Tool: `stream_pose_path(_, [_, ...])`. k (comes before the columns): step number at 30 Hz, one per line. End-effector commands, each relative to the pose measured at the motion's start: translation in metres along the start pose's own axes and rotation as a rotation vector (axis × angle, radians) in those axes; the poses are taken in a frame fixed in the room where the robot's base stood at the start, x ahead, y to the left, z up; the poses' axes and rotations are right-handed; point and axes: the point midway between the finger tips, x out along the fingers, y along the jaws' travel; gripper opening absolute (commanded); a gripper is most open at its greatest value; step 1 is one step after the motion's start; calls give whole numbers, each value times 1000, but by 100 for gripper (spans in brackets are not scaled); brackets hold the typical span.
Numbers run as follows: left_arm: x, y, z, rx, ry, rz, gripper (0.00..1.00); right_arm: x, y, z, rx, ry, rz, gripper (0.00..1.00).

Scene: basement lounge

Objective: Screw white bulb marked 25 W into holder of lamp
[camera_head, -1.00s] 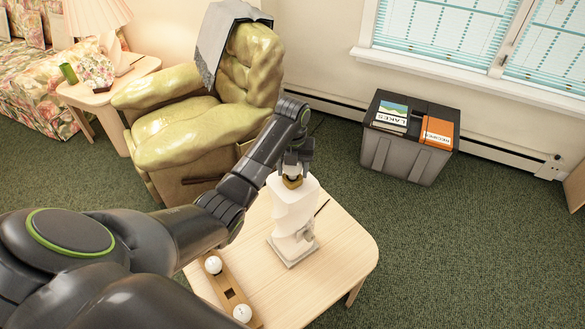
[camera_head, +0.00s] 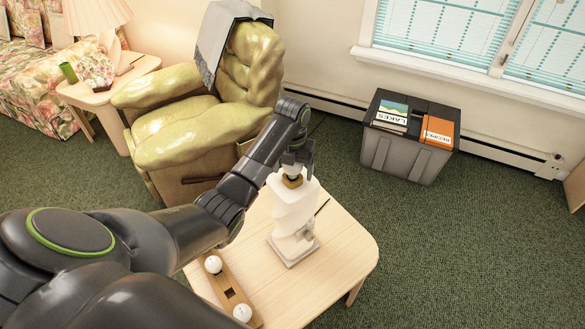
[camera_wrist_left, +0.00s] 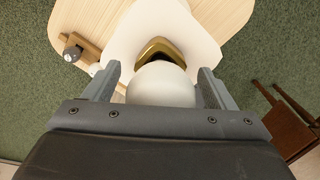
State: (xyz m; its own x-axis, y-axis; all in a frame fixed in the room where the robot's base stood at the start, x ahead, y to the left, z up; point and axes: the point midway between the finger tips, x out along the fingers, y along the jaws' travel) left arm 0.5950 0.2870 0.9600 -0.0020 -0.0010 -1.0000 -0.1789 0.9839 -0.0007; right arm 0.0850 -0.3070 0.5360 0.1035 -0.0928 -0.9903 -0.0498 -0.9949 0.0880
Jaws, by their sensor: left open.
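The lamp (camera_head: 294,205) is a white sculpted body on a square base, standing upright on the light wooden table. Its brass holder (camera_wrist_left: 160,50) is at the top. A round white bulb (camera_wrist_left: 161,84) sits at the holder, seen from above in the left wrist view; its marking is not readable. My left gripper (camera_head: 297,163) is over the lamp top. It is open, with one finger on each side of the bulb and gaps visible on both sides in the wrist view (camera_wrist_left: 160,88). The bulb's base is hidden. My right gripper is not in view.
A thin dark stick lies behind the lamp. A green recliner (camera_head: 190,130) stands beyond the table; a grey crate (camera_head: 405,155) stands on the carpet.

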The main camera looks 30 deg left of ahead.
Motion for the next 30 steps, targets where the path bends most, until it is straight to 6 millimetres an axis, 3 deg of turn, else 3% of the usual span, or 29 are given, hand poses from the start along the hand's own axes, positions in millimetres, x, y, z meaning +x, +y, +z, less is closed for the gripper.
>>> stream_pose_path(5, [-6,0,1,0,-3,0,78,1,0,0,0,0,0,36])
stream_pose_path(10, [-32,0,1,1,-6,1,78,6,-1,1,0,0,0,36])
stream_pose_path(14, [-70,0,1,0,-5,1,78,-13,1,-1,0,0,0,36])
stream_pose_path(21, [-98,0,0,0,0,0,78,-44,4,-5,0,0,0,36])
stream_pose_path(30, [-118,0,0,0,1,0,78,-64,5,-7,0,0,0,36])
